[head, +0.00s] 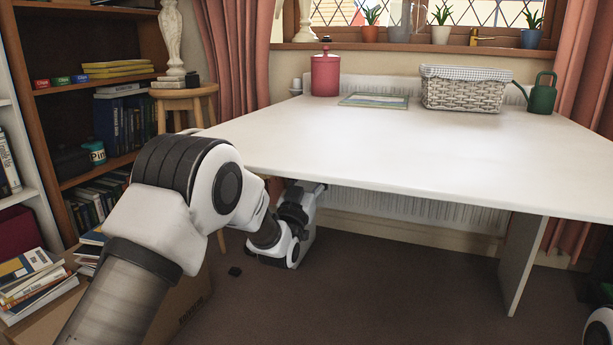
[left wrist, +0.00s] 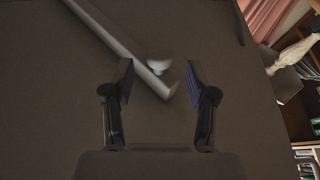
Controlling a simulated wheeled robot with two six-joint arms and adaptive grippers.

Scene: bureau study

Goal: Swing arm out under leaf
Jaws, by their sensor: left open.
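The white table leaf (head: 400,150) is level in the head view. Its dark underside (left wrist: 60,120) fills most of the left wrist view. The support arm is a grey bar (left wrist: 112,32) running diagonally from the upper left, with its end between my fingers. A small pale knob (left wrist: 158,65) is beside the bar near that end. My left gripper (left wrist: 158,80) is open, with one finger on each side of the bar end and knob; I cannot tell whether it touches them. In the head view my left arm reaches under the leaf's left edge, and the leaf hides the gripper.
A white panel leg (head: 522,262) is under the right side. A stool (head: 186,100) and bookshelf (head: 95,85) are at left.

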